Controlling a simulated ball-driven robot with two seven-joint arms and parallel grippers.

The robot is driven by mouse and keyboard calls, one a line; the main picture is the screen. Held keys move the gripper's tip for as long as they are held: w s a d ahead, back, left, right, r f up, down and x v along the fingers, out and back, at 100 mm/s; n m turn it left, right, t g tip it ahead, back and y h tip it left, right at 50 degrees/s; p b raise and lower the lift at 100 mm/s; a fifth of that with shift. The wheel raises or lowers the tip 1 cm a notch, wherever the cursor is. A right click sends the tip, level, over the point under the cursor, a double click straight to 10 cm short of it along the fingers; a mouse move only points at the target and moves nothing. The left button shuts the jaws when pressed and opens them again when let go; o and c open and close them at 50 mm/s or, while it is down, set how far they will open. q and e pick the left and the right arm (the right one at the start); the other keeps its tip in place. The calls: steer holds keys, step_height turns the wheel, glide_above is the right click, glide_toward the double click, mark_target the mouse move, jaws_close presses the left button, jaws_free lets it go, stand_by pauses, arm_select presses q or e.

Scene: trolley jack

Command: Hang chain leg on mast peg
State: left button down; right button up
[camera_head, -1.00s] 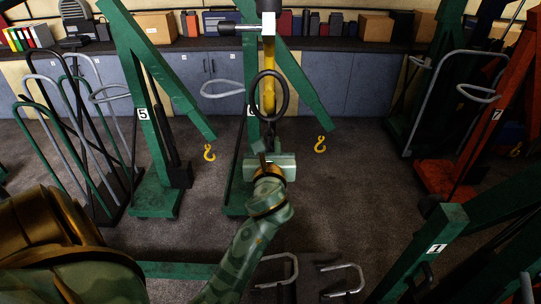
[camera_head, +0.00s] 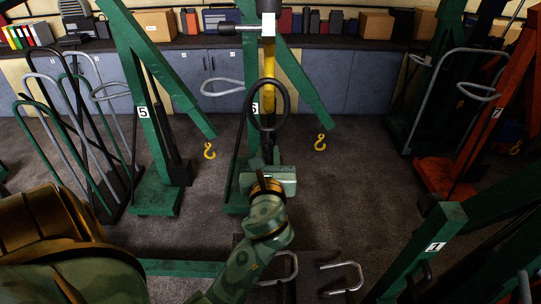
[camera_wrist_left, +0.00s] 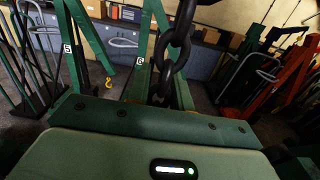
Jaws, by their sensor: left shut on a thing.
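My left gripper (camera_head: 268,168) is shut on the dark chain leg (camera_head: 268,148), below a large dark ring (camera_head: 286,105). In the left wrist view the chain's thick links (camera_wrist_left: 172,55) rise from behind the green gripper edge. The ring appears in front of a yellow upright part (camera_head: 268,65); I cannot tell whether they touch. Above it, a grey horizontal peg (camera_head: 243,28) with a dark end sticks out leftward beside a white block (camera_head: 268,24). The peg is above and apart from the ring. The fingertips are mostly hidden. My right gripper is not in view.
Green cranes with yellow hooks (camera_head: 209,151) (camera_head: 320,142) stand left and behind. A red crane (camera_head: 509,90) stands right, and a green frame marked 1 (camera_head: 436,247) is at front right. Grey bent bars (camera_head: 342,278) are near the front. Open floor (camera_head: 345,185) lies right of the gripper.

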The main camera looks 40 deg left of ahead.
arm_select(q)
steer(key=shift+s+d+f, duration=0.35)
steer(key=shift+d+f, duration=0.05)
steer(key=shift+d, duration=0.25)
steer(key=shift+v, duration=2.5)
steer(key=shift+w+a, duration=0.1)
steer(key=shift+a, duration=0.05)
steer(key=x, duration=0.6)
steer(key=shift+w+a+r, duration=0.1)
steer(key=shift+w+a, duration=0.1)
steer(key=shift+s+r, duration=0.1)
